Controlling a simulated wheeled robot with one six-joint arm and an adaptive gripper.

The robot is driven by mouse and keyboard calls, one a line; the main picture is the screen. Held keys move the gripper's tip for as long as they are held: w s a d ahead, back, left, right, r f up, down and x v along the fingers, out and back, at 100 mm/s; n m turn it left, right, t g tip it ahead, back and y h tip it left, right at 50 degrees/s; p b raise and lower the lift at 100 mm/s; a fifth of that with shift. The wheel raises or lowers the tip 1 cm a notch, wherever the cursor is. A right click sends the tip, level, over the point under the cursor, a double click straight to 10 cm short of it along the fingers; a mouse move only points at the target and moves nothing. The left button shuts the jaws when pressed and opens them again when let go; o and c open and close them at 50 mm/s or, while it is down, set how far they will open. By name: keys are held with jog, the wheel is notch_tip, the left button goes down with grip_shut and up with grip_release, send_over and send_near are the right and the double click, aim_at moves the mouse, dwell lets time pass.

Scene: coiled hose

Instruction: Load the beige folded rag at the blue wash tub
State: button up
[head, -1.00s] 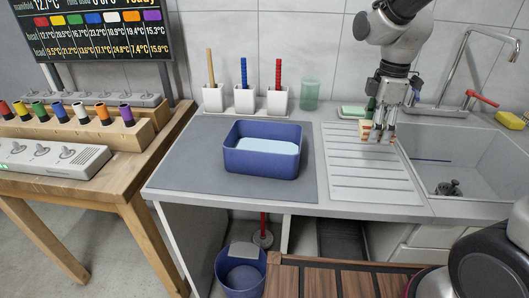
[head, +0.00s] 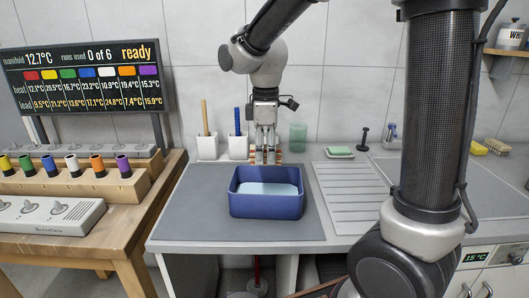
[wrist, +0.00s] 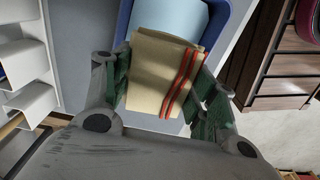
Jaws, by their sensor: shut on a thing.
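The blue wash tub (head: 266,206) stands on the grey counter mat with pale blue water (head: 267,188) in it. My gripper (head: 265,158) is over the tub's far edge in the head view, pointing down. In the head view the fingers hide most of the rag.
White holders (head: 207,147) with coloured rods and a green cup (head: 298,137) stand behind the tub. The ribbed drainboard (head: 350,195) is right of it. My arm covers much of the right side.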

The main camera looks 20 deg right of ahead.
jog(key=shift+s+d+f, duration=0.1)
jog(key=shift+f, duration=6.5)
jog(key=shift+r, duration=5.65)
jog(key=shift+r, duration=0.1)
jog(key=shift+r, duration=1.9)
